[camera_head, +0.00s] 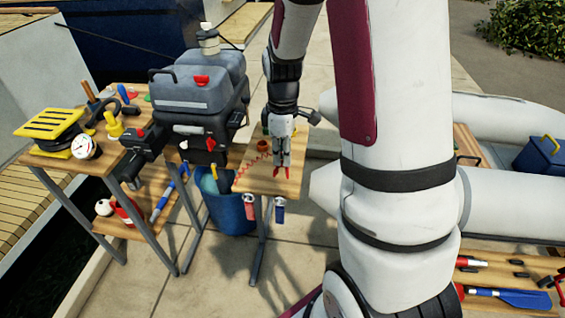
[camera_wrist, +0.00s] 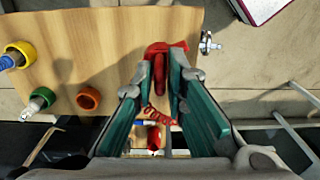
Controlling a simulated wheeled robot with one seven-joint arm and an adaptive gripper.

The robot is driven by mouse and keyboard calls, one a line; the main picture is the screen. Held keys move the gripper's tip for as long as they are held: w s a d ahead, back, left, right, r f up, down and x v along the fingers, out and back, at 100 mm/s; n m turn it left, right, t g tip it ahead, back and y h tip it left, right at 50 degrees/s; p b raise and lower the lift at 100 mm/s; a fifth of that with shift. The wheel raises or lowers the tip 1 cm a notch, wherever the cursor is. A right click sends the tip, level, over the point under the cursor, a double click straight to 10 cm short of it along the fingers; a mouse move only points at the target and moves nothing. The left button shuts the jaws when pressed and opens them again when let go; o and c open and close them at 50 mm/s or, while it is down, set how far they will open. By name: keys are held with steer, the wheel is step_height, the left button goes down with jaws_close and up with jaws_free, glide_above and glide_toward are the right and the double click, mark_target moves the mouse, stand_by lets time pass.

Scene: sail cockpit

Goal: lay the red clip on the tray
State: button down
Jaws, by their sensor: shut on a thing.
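My gripper (camera_head: 283,168) is low over the small wooden table in the head view. In the wrist view its two teal fingers (camera_wrist: 163,65) are closed on the red clip (camera_wrist: 160,50), which shows between and beyond the fingertips. The red clip (camera_head: 284,172) also shows as small red tips below the gripper in the head view. A red coiled cord (camera_head: 252,161) lies to the left of the gripper. I cannot tell whether the clip touches the wood. I cannot make out a tray with certainty in either view.
The wooden table (camera_wrist: 105,45) carries orange (camera_wrist: 88,97), green (camera_wrist: 42,97) and yellow (camera_wrist: 18,54) rings. A grey outboard motor (camera_head: 200,90) stands left of my gripper. A blue bucket (camera_head: 229,210) is below. A blue box (camera_head: 540,157) is far right.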

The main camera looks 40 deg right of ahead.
mark_target(282, 163)
steer(key=shift+f, duration=1.6)
steer(key=shift+f, duration=0.1)
steer(key=c, duration=1.6)
jaws_free()
